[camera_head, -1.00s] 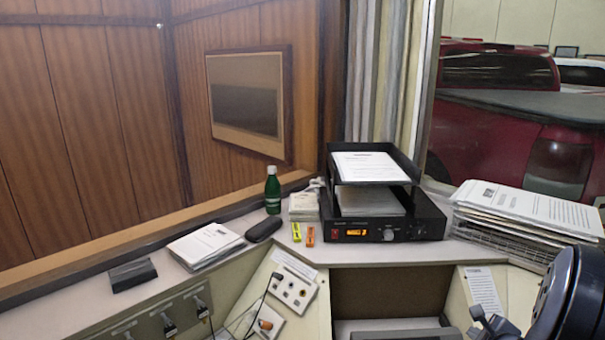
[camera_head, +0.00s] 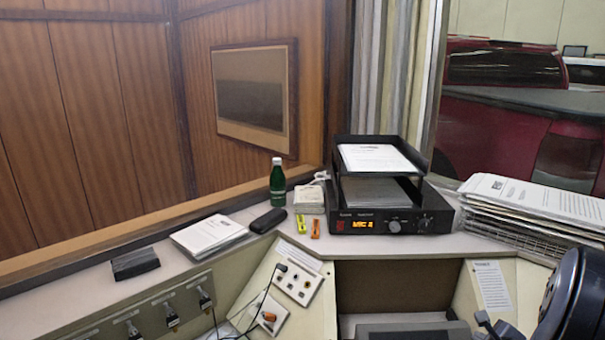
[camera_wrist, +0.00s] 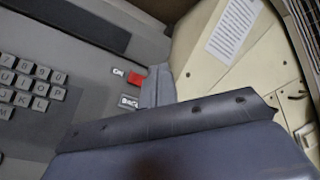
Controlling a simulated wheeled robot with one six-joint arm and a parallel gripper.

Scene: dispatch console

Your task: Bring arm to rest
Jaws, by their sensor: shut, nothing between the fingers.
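My gripper (camera_wrist: 157,86) is shut and empty in the wrist view. Its grey fingers are together beside a red key (camera_wrist: 137,76) on a grey keyboard unit (camera_wrist: 62,108); I cannot tell whether they touch it. In the head view my gripper (camera_head: 492,324) shows only partly at the lower right, beside my dark arm link. It is in front of the cream panel with a printed label (camera_head: 491,285), right of the dark recess in the console. The grey unit (camera_head: 405,330) shows at the bottom edge there.
A black radio unit (camera_head: 440,216) with a paper tray (camera_head: 378,158) above it stands on the ledge (camera_head: 210,262). A paper stack (camera_head: 535,205) lies to its right. A green bottle (camera_head: 277,186), a black case (camera_head: 268,220) and papers (camera_head: 208,236) are left. Cables hang from the sloped panel (camera_head: 298,283).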

